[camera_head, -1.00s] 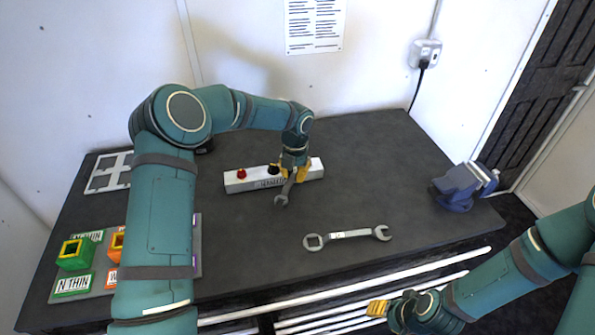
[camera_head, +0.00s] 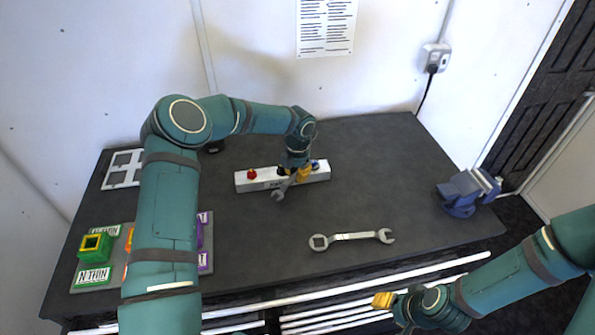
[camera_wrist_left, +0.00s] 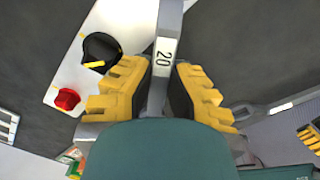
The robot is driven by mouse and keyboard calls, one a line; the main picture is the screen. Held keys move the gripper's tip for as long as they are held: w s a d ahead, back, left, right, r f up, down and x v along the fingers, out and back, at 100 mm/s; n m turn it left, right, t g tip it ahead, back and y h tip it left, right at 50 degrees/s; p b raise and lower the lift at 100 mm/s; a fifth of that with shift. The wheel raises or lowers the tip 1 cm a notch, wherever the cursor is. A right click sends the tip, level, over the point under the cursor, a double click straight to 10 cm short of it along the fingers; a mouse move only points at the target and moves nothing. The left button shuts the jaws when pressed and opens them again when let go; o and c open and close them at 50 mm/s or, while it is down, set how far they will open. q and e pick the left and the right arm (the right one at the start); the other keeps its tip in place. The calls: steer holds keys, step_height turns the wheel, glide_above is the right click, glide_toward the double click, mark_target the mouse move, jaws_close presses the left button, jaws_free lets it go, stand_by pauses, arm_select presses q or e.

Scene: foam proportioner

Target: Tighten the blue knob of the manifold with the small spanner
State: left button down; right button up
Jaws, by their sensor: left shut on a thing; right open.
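The white manifold (camera_head: 325,172) lies on the dark table with a red knob (camera_head: 252,174), a black knob (camera_head: 282,170) and a blue knob (camera_head: 316,163). The blue knob is partly hidden by my left gripper (camera_head: 296,174). That gripper is shut on the small spanner (camera_head: 278,194), whose open jaw sticks out in front of the manifold. In the left wrist view the spanner (camera_wrist_left: 163,55), marked 20, runs between the yellow fingers; its upper end is cut off. The black knob (camera_wrist_left: 101,50) and red knob (camera_wrist_left: 67,99) are left of it. My right gripper (camera_head: 384,300) is open and empty off the table's front.
A larger spanner (camera_head: 352,236) lies on the table to the front right. A blue vise (camera_head: 462,192) stands at the right edge. A sorting board with coloured blocks (camera_head: 95,247) is at the left, partly behind my left arm. The table's right middle is clear.

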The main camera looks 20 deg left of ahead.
arm_select(q)
steer(key=shift+a+f, duration=0.1)
steer(key=shift+f, duration=0.05)
steer(key=shift+w+a+r+m, duration=0.15)
steer(key=shift+a+r+m, duration=0.05)
steer(key=shift+a+m, duration=0.1)
steer(key=shift+d, duration=0.1)
stand_by(0.4)
steer(key=shift+d+n+b, duration=0.3)
steer(key=shift+d+n, duration=0.15)
steer(key=shift+n, duration=0.25)
steer(key=shift+s+d, duration=0.15)
steer(key=shift+s, duration=0.1)
steer(key=shift+r+p, duration=0.4)
steer(key=shift+r, duration=2.5)
steer(key=shift+r, duration=0.1)
steer(key=shift+n, duration=0.3)
